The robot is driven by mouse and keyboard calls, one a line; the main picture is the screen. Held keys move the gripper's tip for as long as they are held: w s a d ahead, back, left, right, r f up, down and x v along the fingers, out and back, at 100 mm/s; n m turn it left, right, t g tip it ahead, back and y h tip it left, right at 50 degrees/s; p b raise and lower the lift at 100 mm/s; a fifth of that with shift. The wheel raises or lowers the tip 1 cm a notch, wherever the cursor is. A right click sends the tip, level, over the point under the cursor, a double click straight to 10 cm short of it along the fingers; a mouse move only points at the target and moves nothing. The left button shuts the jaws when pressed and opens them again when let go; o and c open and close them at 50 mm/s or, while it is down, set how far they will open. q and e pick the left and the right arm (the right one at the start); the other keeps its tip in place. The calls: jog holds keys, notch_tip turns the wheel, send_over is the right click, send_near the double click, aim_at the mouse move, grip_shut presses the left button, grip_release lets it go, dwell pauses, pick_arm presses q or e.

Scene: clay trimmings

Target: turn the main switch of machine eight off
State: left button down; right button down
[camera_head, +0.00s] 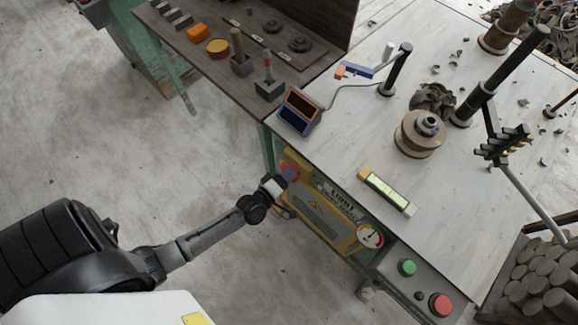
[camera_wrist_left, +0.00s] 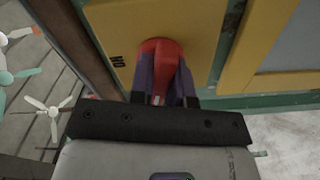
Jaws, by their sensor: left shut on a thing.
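The red main switch handle (camera_wrist_left: 157,52) sits on a yellow panel (camera_wrist_left: 108,22) in the left wrist view. In the head view the yellow panel (camera_head: 318,222) is on the table's front side, with the switch at its upper left end. My left gripper (camera_wrist_left: 163,80) has its purple fingers on both sides of the red handle and is shut on it. In the head view my left gripper (camera_head: 289,174) hides most of the handle. Small dark lettering, upside down, stands left of the handle; the rest of the dial is hidden. My right gripper is not in view.
A yellow level-like tool (camera_head: 387,192) lies on the tabletop (camera_head: 350,140). A darker bench (camera_head: 225,70) adjoins at the upper left.

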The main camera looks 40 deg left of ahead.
pick_arm(q)
jog(key=shift+f+n, duration=0.1)
jog(key=shift+n, duration=1.7)
jog(key=c, duration=1.1)
grip_release()
jog(key=shift+s, duration=0.25)
jog(key=s+p, duration=0.1)
jog(key=s, duration=1.2)
jog(key=shift+s+p, duration=0.15)
jog(key=shift+p, duration=0.25)
